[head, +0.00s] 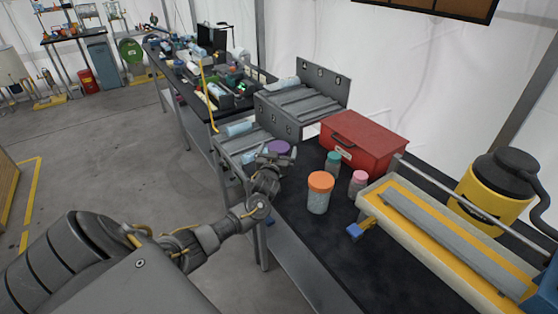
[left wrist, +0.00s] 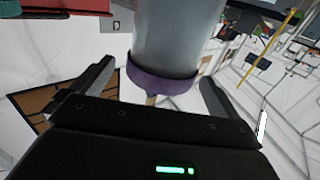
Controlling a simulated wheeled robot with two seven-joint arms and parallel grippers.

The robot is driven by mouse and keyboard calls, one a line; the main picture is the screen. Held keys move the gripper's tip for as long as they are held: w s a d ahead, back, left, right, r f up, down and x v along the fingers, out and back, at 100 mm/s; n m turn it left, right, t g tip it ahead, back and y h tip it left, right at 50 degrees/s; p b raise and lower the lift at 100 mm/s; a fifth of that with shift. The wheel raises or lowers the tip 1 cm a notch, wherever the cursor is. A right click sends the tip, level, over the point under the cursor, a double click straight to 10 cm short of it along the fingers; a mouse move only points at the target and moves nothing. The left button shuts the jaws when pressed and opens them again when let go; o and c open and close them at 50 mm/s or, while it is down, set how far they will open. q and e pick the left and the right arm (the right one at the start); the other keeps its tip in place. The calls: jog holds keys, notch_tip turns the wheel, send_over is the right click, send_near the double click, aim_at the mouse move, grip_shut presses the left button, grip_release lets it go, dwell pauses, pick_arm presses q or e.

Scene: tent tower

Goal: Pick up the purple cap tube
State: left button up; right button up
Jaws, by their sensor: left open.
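The purple cap tube shows its purple cap (head: 278,147) at the near end of the grey rack, in the middle of the head view; my left gripper hides its body there. In the left wrist view its grey body (left wrist: 176,38) and purple band-like cap (left wrist: 162,84) lie between the two fingers. My left gripper (head: 277,157) is open around the tube, with visible gaps at the sides in the left wrist view (left wrist: 156,75). I cannot tell whether a finger touches it. My right gripper is out of view.
An orange-capped jar (head: 318,192), a teal-capped jar (head: 333,164) and a pink-capped jar (head: 358,183) stand on the dark bench (head: 291,212). A red toolbox (head: 367,140) is behind them. The grey rack (head: 292,106) stands beyond my gripper, and a yellow-grey device (head: 440,240) is at right.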

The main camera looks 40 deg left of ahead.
pick_arm(q)
jog(key=shift+x, duration=1.2)
jog(key=shift+c, duration=0.3)
jog(key=c, duration=1.2)
jog(key=shift+c, duration=0.2)
